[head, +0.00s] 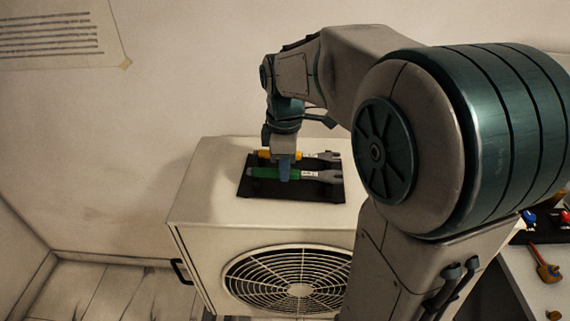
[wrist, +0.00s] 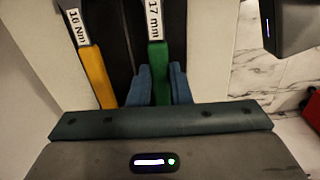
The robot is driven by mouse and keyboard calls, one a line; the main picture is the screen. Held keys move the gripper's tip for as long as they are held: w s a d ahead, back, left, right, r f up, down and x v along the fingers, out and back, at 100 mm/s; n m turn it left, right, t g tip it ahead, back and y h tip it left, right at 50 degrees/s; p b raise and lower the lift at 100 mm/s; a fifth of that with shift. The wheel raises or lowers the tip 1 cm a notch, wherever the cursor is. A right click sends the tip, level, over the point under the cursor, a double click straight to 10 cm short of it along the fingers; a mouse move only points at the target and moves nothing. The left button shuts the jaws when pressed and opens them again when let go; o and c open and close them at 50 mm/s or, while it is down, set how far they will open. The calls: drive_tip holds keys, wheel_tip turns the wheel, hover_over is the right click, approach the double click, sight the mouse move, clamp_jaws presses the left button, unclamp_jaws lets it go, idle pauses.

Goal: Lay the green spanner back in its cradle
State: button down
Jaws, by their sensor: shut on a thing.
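The green spanner (head: 262,173) lies level at the black cradle board on top of the white fan unit, with its grey open jaw to the right. In the wrist view the green spanner (wrist: 160,60) carries a "17 mm" label. My gripper (head: 285,170) points down over it, with blue fingers (wrist: 160,88) on both sides of its handle, shut on it. The black cradle board (head: 290,193) is under it. Whether the spanner rests fully in its slot I cannot tell.
A yellow-handled tool (head: 265,154) marked "16 Nm" lies parallel behind the green spanner, close to my fingers; it also shows in the wrist view (wrist: 97,72). The white fan unit's top (head: 205,190) is clear left of the board. A side bench at right holds an orange-handled tool (head: 546,266).

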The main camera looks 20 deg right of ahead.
drive_tip(key=shift+f+b, duration=0.35)
drive_tip(key=shift+f, duration=0.2)
drive_tip(key=c, duration=1.3)
unclamp_jaws()
drive_tip(key=shift+o, duration=0.2)
wheel_tip(320, 180, up, 14)
drive_tip(key=shift+b, duration=0.3)
drive_tip(key=shift+f, duration=0.1)
